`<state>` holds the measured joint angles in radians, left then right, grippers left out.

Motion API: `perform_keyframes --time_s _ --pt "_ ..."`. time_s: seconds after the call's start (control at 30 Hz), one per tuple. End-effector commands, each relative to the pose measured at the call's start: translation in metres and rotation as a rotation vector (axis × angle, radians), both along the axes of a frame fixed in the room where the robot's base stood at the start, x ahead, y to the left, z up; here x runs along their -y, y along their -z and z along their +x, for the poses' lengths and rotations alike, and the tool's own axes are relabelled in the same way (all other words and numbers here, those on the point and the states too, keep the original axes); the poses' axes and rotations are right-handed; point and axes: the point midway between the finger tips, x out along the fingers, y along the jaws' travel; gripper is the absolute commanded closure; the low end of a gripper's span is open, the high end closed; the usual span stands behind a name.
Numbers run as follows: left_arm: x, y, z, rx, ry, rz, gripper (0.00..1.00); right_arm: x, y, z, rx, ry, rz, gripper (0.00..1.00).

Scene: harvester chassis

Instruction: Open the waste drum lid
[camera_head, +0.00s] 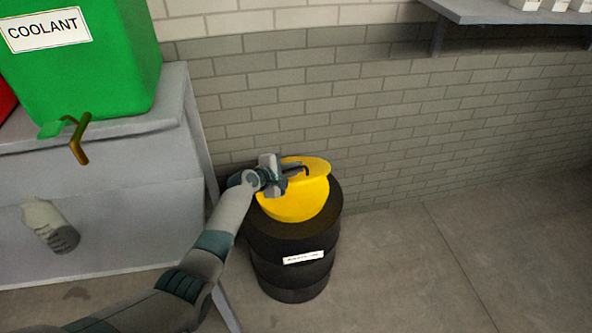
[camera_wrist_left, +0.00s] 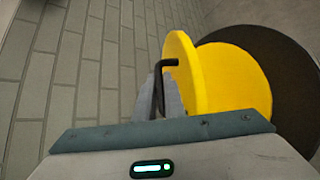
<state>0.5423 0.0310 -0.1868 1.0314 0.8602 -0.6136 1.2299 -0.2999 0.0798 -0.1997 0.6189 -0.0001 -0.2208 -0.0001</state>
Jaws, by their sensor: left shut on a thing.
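The black waste drum (camera_head: 290,258) stands on the floor against the brick wall, with a white label on its side. Its yellow lid (camera_head: 318,163) is tilted up from the yellow round top (camera_head: 298,203) of the drum. In the left wrist view the lid (camera_wrist_left: 183,75) shows nearly edge-on, apart from the yellow disc (camera_wrist_left: 238,80) on the dark drum top. My left gripper (camera_head: 288,174) is shut on the bent black lid handle (camera_wrist_left: 159,80), between its fingers (camera_wrist_left: 166,98). The fingers hide part of the handle. My right gripper is not in view.
A grey bench (camera_head: 110,215) at the left bears a green coolant container (camera_head: 95,75) with a brass-coloured tap (camera_head: 78,140). A pale bottle (camera_head: 48,225) is near its front. A wall shelf (camera_head: 500,12) is at the upper right. The floor right of the drum is clear.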

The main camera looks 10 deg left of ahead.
Motion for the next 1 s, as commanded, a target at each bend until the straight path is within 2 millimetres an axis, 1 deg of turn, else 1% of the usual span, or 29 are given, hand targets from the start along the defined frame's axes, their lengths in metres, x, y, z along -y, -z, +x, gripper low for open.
perform_keyframes --time_s 0.03,0.1,0.4,0.63,0.93,0.97,1.0 --pt "-0.001 -0.009 0.004 -0.012 -0.002 -0.005 1.00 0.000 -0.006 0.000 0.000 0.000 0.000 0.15" --pt "-0.002 -0.012 0.007 -0.034 -0.001 -0.011 1.00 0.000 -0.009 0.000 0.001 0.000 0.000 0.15" --pt "-0.006 -0.027 0.021 -0.029 -0.001 -0.011 1.00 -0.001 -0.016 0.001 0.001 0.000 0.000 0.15" --pt "-0.008 -0.030 0.025 -0.030 0.000 -0.010 1.00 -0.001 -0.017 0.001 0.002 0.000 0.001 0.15" --pt "-0.008 -0.030 0.025 -0.029 0.000 -0.010 1.00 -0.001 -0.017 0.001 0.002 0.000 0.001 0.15" --pt "-0.008 -0.030 0.025 -0.029 0.000 -0.010 1.00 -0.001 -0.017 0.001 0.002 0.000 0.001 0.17" --pt "-0.008 -0.030 0.025 -0.029 0.000 -0.010 1.00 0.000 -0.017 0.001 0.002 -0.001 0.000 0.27"
